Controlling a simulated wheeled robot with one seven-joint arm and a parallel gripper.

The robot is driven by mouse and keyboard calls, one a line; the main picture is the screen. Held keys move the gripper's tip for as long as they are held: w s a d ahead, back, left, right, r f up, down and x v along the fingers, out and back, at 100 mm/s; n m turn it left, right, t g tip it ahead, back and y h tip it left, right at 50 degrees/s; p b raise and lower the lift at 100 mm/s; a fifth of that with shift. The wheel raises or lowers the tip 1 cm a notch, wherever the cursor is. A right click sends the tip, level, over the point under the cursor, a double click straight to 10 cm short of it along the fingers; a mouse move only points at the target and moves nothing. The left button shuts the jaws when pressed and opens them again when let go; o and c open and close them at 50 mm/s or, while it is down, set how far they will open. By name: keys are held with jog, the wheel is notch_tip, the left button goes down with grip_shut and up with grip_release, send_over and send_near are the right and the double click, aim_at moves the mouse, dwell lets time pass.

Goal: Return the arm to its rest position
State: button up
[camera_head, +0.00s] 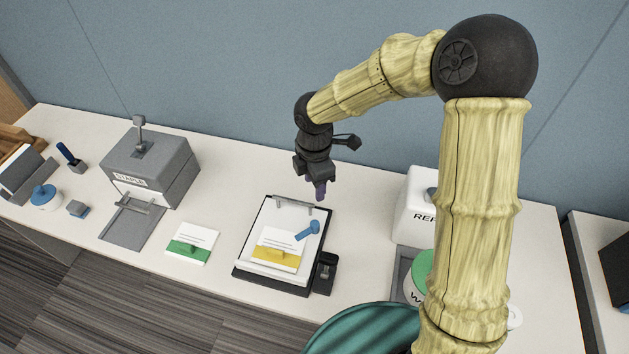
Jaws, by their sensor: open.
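My gripper (319,188) hangs from my arm over the far part of the clipboard, pointing down. It is open, and I see nothing held in it. The yellowish arm rises at the right of the picture, bends at a dark elbow and reaches left to the gripper. The gripper appears above the table and apart from the things under it, though the exact height cannot be told. The black clipboard (240,273) holds white paper, a white and yellow card (277,254) and a blue pin-like object (308,230).
A grey stapling box (150,165) with a raised post stands left of centre. A white and green card (190,245) lies left of the clipboard. A white box (411,215) and a green-topped tub (421,268) stand at right, partly behind my arm. The white table (235,190) is clear between.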

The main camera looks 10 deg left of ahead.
jog(key=s+d+r+m+t, duration=0.1)
jog(key=s+d+m, duration=0.4)
jog(key=d+m, duration=0.6)
jog(key=s+d+r+m+t, duration=0.1)
jog(key=s+d+r+m, duration=0.3)
jog(key=d+m, duration=0.7)
jog(key=shift+s+r+m+t, duration=0.15)
jog(key=shift+s+m+t, duration=0.15)
jog(key=shift+s+m, duration=0.7)
jog(key=shift+w, duration=0.3)
jog(key=shift+s+a, duration=0.1)
